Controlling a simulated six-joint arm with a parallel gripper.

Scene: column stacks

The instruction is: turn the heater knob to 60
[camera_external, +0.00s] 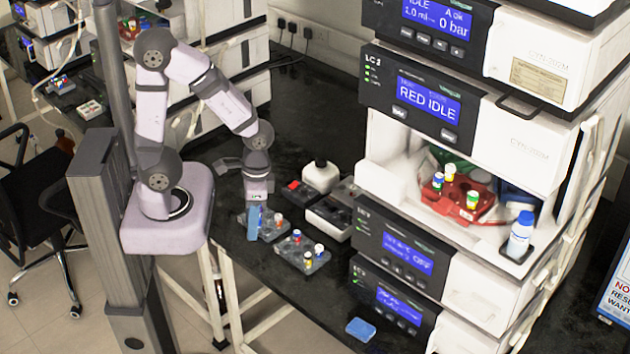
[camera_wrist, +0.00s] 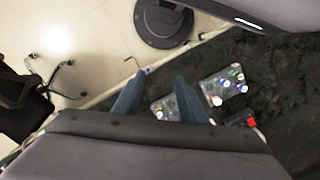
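My gripper (camera_external: 254,222) hangs above the dark bench near its left edge, with blue fingers pointing down. In the wrist view its two fingers (camera_wrist: 159,76) are spread apart with nothing between them, so it is open. A low white and dark device (camera_external: 330,218), possibly the heater, stands to the right of my gripper, against the instrument stack. I cannot make out a knob or any number marks on it. My gripper is apart from this device.
A grey vial rack (camera_external: 302,254) lies in front right of my gripper, and another rack (camera_external: 271,226) is close beside the fingers. The tall instrument stack (camera_external: 412,185) bounds the right. A blue block (camera_external: 361,329) lies in front.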

